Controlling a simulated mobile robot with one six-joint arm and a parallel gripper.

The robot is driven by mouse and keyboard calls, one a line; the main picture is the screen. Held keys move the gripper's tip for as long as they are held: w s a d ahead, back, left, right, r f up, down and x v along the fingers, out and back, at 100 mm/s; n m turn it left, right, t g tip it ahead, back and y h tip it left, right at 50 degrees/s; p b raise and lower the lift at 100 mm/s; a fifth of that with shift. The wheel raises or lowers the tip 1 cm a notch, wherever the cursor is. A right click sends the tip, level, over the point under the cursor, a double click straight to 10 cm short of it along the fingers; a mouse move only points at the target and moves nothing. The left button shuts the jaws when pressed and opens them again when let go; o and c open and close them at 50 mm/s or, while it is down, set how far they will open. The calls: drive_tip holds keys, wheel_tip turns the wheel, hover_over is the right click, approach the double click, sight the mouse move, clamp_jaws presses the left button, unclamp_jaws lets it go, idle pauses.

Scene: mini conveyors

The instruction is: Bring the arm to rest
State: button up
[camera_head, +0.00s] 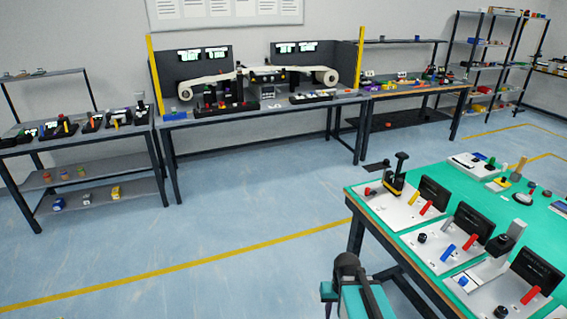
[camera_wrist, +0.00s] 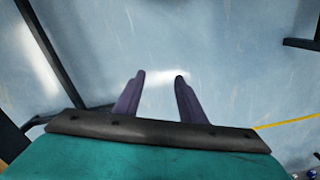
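My gripper (camera_wrist: 159,77) shows in the wrist view with its two dark purple fingers apart. Nothing is between them; only pale blue floor lies beyond. In the head view, part of my arm in black and teal shows at the bottom, just left of the green-topped table (camera_head: 522,238). I cannot make out the gripper fingers there.
The green-topped table at right carries several white panels with levers and knobs. A long bench (camera_head: 270,112) with mini conveyors stands at the back. A shelf bench (camera_head: 78,142) is at far left. The blue floor (camera_head: 235,210) between them is clear, crossed by a yellow line (camera_head: 180,264).

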drive_tip(key=s+f+g+b, duration=0.5)
drive_tip(key=s+f+b, duration=0.5)
drive_tip(key=s+f, duration=1.6)
wheel_tip(320, 180, down, 2)
drive_tip(key=shift+a+f+g, duration=0.2)
drive_tip(key=shift+a+g, duration=0.1)
drive_tip(key=shift+a, duration=0.05)
drive_tip(key=shift+c, duration=0.7)
drive_tip(key=shift+d, duration=0.1)
